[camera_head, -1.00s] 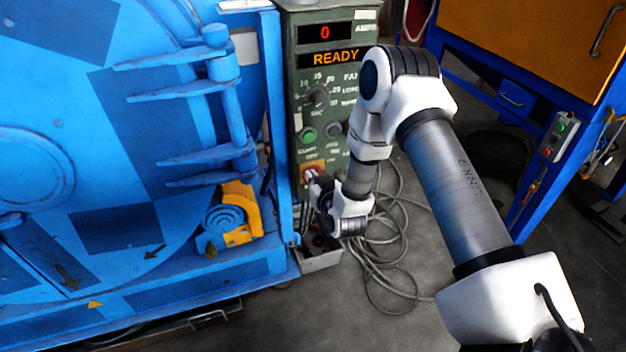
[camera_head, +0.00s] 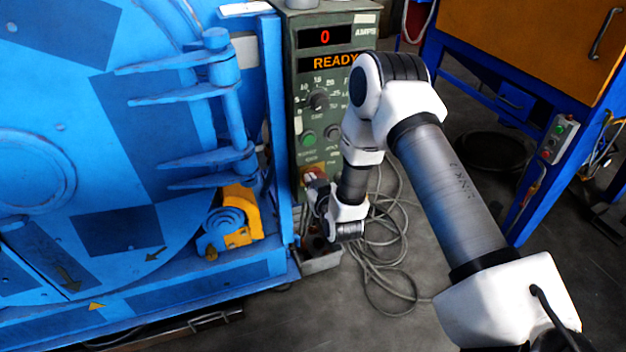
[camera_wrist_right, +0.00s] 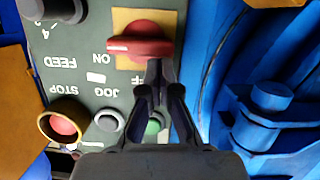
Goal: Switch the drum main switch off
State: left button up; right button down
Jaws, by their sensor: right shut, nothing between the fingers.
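The drum main switch, a red rotary knob (camera_wrist_right: 140,42) on a yellow plate (camera_wrist_right: 133,19), is on the green control panel (camera_head: 300,122). In the right wrist view, where the panel lettering is upside down, its handle lies nearly horizontal. ON shows near its left end; the OFF lettering is partly hidden. My right gripper (camera_wrist_right: 156,70) is shut and empty, its fingertips right at the handle's lower edge; I cannot tell whether they touch. In the head view the switch (camera_head: 313,173) is partly covered by my right gripper (camera_head: 317,186). My left gripper is not in view.
The panel display (camera_head: 334,63) reads READY, with 0 above. A green button (camera_head: 308,139) and a dial (camera_head: 319,100) sit above the switch. The blue drum machine (camera_head: 130,130) stands left. Grey cables (camera_head: 385,265) lie on the floor, and a blue frame stands right.

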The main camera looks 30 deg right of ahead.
jog(key=shift+a+f+n, duration=0.1)
jog(key=shift+a+n, duration=0.05)
jog(key=shift+n, duration=0.25)
jog(key=shift+a+f+n+h+p, duration=0.25)
jog(key=shift+n+h+p, duration=0.25)
jog(key=shift+n+p, duration=0.4)
notch_tip(320, 180, down, 4)
jog(key=n+h, duration=0.1)
jog(key=n, duration=0.4)
jog(key=n+t+h+p, duration=0.1)
jog(key=n+h, duration=0.1)
jog(key=n, duration=0.3)
jog(key=shift+d+r+n, duration=0.1)
jog(key=shift+n, duration=0.3)
jog(key=shift+w, duration=0.1)
